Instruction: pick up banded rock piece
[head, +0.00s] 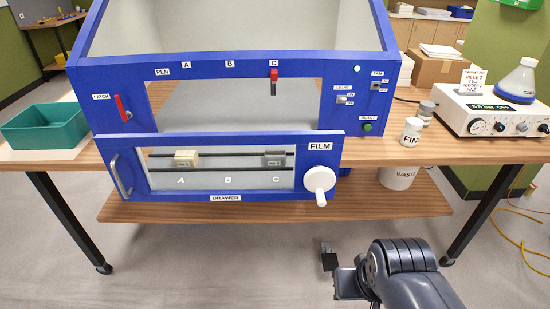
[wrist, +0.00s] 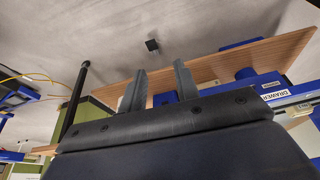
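I cannot make out a banded rock piece in either view. My gripper (head: 330,256) is low in front of the bench, over the floor and below the drawer. In the wrist view its two grey fingers (wrist: 160,82) stand apart with nothing held between them. In the drawer (head: 226,196) of the blue cabinet (head: 240,67), a cream block (head: 186,158) sits above A and a dark grey block (head: 275,158) above C. A small dark block-like thing (wrist: 152,46) shows beyond the fingers; I cannot tell what it is.
A green tray (head: 45,127) stands on the bench's left. A white bottle (head: 411,132), a control box (head: 490,112) with a flask (head: 517,80) and a waste bin (head: 398,178) are on the right. The white drawer knob (head: 319,180) sticks out. The floor in front is clear.

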